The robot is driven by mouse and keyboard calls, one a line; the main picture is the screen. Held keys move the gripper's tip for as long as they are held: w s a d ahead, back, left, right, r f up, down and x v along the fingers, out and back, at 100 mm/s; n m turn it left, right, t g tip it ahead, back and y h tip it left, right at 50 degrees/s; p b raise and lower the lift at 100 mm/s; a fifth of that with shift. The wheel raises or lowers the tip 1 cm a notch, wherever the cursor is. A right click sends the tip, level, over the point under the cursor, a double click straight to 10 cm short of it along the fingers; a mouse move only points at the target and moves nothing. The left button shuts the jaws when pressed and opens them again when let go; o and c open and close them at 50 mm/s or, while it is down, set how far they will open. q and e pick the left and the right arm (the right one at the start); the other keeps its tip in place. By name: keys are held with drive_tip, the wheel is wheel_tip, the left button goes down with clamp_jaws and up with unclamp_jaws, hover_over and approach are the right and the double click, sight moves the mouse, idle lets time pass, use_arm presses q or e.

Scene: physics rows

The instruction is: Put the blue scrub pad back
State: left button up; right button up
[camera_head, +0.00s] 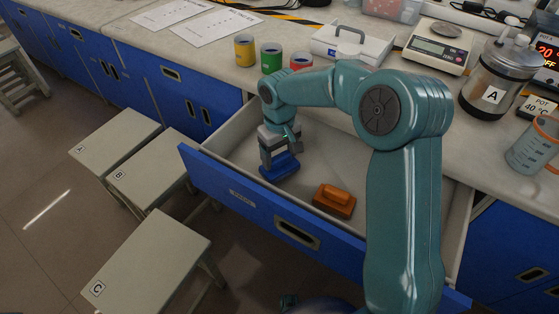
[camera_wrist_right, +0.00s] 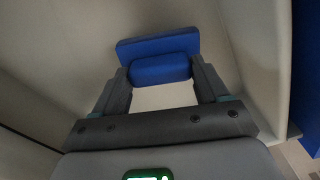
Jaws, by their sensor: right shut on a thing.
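The blue scrub pad (camera_head: 280,167) is inside the open drawer (camera_head: 225,140), at its left end near the front panel. My right gripper (camera_head: 279,156) reaches down into the drawer and is shut on the pad's raised grip. In the right wrist view the blue pad (camera_wrist_right: 158,50) sits between the two fingers of my right gripper (camera_wrist_right: 160,76). Whether the pad rests on the drawer floor or hangs just above it, I cannot tell. My left gripper is not clearly visible in the head view.
An orange-brown scrub pad (camera_head: 334,199) lies in the drawer to the right. Cans, including a green one (camera_head: 271,58), a white case (camera_head: 350,45), a scale (camera_head: 440,45) and a metal pot (camera_head: 497,80) stand on the counter behind. Stools (camera_head: 150,262) stand at left.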

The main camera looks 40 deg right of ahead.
drive_tip(key=shift+f, duration=1.15)
drive_tip(key=shift+f, duration=0.2)
drive_tip(key=o, duration=0.9)
drive_tip(key=shift+o, duration=0.2)
drive_tip(key=shift+w+r, duration=0.1)
